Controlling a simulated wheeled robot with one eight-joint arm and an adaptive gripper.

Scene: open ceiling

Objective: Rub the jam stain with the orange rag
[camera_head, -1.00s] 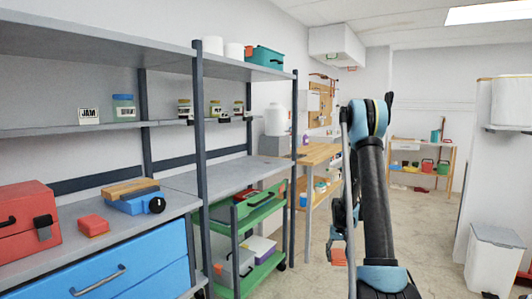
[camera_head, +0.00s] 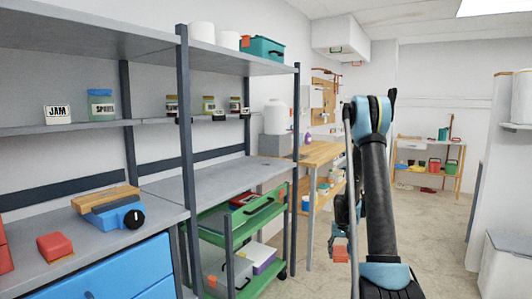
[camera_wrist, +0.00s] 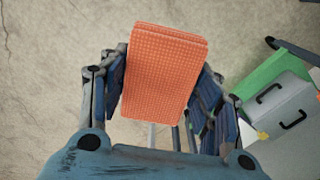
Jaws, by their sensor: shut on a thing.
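My gripper (camera_wrist: 163,85) is shut on the orange rag (camera_wrist: 165,72), a folded, textured cloth held between its fingers above the bare floor. In the head view the rag (camera_head: 340,254) shows as a small orange patch low beside my arm, and the fingers are mostly hidden there. A white card reading JAM (camera_head: 58,114) stands on the left shelf. I cannot make out a jam stain in any view.
The left workbench (camera_head: 150,222) holds a red block (camera_head: 55,246) and a blue tool with a wooden top (camera_head: 112,208). A green cart (camera_head: 240,232) stands beyond, then a wooden table (camera_head: 320,153). A white bin (camera_head: 508,268) is at right. The middle floor is clear.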

